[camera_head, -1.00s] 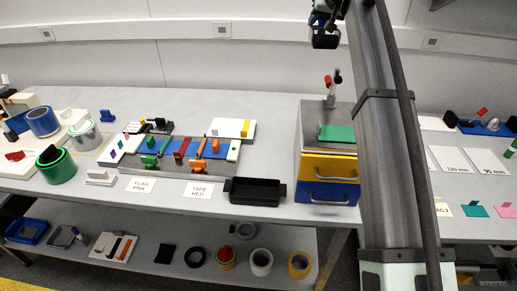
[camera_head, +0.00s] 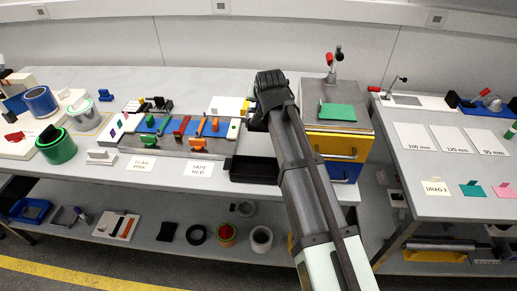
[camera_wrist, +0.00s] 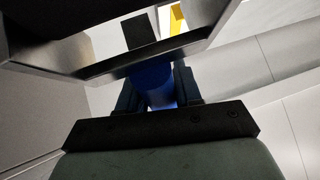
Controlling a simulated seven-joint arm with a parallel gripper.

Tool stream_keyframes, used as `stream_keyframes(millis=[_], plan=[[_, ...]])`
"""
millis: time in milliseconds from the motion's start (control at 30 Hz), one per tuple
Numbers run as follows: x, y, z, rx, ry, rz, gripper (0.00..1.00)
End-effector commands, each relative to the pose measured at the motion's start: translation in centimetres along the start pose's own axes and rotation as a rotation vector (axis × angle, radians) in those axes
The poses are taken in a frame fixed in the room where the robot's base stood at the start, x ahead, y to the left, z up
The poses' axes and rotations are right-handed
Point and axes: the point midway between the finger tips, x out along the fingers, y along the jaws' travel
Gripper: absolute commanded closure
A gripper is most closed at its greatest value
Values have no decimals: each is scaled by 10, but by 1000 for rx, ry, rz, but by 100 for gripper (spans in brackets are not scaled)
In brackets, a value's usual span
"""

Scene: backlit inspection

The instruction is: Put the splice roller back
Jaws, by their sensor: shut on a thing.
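In the wrist view my gripper (camera_wrist: 157,95) is shut on a blue cylindrical part (camera_wrist: 156,83), seemingly the splice roller's handle. A large grey metal frame stands just beyond the jaws; I cannot tell whether it belongs to the held tool. In the head view my gripper (camera_head: 256,119) is at the right end of the splicing board (camera_head: 185,146), near the white block with a yellow strip (camera_head: 222,104). The held thing is hidden there behind my gripper and arm. The wrist view shows a yellow strip (camera_wrist: 178,18) and a dark block (camera_wrist: 139,30) beyond the frame.
A black tray (camera_head: 252,169) lies below my gripper at the table's front edge, partly covered by my arm. The drawer unit (camera_head: 345,140) with a green pad (camera_head: 338,112) stands close on the right. The table behind is clear.

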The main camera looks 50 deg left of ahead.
Motion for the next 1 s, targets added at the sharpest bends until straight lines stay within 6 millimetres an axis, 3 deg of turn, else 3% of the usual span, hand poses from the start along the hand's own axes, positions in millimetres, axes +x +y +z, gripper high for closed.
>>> stream_keyframes(millis=[167, 500, 1000], plan=[[6, -1, 15, -2, -1, -1, 96], [38, 8, 48, -1, -2, -2, 96], [68, 16, 78, -1, -1, -2, 96]])
